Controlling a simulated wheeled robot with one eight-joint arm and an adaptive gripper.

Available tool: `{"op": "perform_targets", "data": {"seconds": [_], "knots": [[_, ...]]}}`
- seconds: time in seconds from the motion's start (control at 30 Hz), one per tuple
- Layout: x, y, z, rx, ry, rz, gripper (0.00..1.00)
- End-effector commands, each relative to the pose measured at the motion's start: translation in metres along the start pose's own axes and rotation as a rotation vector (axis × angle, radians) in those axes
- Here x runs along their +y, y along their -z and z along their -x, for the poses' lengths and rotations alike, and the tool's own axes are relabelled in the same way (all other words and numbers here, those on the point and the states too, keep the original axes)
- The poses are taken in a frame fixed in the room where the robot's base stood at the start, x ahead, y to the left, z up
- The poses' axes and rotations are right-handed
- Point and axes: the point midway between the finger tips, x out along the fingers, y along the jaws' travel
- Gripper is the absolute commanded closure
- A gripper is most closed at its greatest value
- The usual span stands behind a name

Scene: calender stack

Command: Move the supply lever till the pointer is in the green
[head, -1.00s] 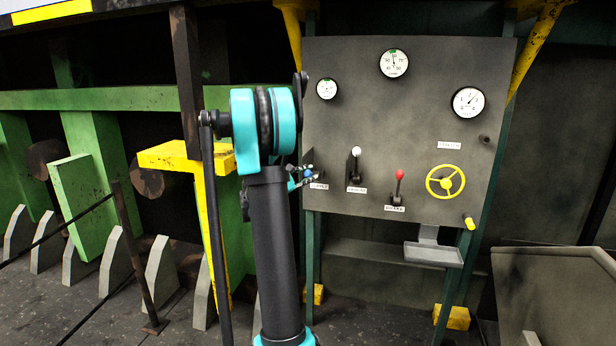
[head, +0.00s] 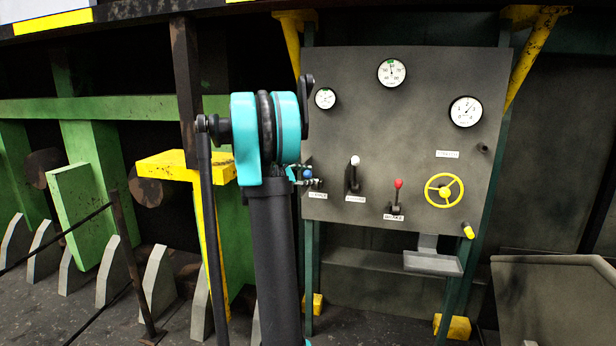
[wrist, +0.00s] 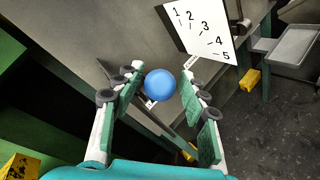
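A lever with a blue knob (head: 308,174) stands at the left edge of the grey panel (head: 420,140); the blue knob (wrist: 160,85) is also in the wrist view. A white-knobbed lever (head: 354,162) and a red-knobbed lever (head: 398,185) stand to its right; their labels are too small to read. My gripper (wrist: 160,77) is open, with one finger on each side of the blue knob and gaps visible.
A white plate numbered 1 to 5 (wrist: 200,32) is beside the blue knob. The panel also carries a right gauge (head: 466,111), a yellow handwheel (head: 444,190) and a small tray (head: 433,263) below. Green and yellow framework (head: 185,165) stands left of my arm.

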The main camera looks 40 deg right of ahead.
Motion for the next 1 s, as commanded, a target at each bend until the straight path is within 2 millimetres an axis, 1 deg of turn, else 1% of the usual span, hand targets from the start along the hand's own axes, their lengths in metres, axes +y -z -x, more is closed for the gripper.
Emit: {"op": "perform_targets", "data": {"seconds": [0.27, 0.4, 0.47, 0.8, 1.0], "knots": [[0.001, 0.001, 0.001, 0.001, -0.003, 0.0, 0.52], [0.001, 0.001, 0.006, 0.002, -0.003, 0.001, 0.52], [0.001, 0.001, 0.011, 0.002, -0.003, 0.001, 0.52], [0.001, 0.001, 0.06, 0.002, -0.004, 0.0, 0.52], [0.001, 0.0, 0.077, 0.001, -0.002, 0.001, 0.52]]}}
